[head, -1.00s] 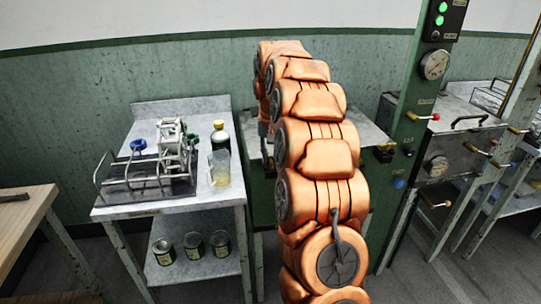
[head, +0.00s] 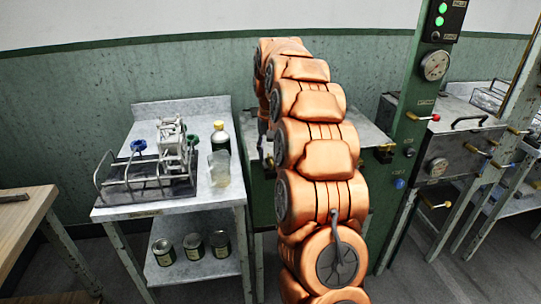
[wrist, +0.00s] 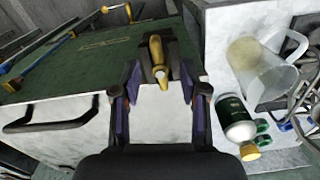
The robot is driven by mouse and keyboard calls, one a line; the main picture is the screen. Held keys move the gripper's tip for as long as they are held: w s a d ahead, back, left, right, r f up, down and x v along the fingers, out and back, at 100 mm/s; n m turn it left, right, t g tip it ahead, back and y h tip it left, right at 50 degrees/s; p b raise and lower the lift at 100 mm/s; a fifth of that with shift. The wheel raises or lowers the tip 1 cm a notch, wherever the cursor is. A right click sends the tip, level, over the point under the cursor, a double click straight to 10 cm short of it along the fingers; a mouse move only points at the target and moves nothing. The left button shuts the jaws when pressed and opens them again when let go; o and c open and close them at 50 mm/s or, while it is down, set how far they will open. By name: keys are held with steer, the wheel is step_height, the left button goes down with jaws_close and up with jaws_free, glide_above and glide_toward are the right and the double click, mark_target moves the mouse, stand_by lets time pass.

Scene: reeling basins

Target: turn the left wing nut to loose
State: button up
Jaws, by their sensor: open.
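A brass-coloured, elongated piece with a pale round centre, which looks like a wing nut (wrist: 156,50), shows in the wrist view on a dark mount at the edge of a green-topped unit. Its long axis runs nearly up and down in that picture. My gripper (wrist: 160,92) is open, with one finger on each side of the line to this piece. The fingers look apart from it; the exact gap is hard to judge. In the head view my copper-coloured arm hides this piece and most of the gripper.
A metal side table (head: 136,210) at left holds a wire rack (head: 120,182), a bottle (head: 220,139) and a clear jug (head: 219,168). Cans (head: 193,246) stand on its lower shelf. A green post (head: 408,130) with a gauge stands right of my arm.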

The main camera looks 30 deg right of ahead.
mark_target(271, 157)
step_height(271, 157, up, 6)
steer(key=shift+f, duration=0.15)
steer(key=shift+r, duration=0.4)
stand_by(0.4)
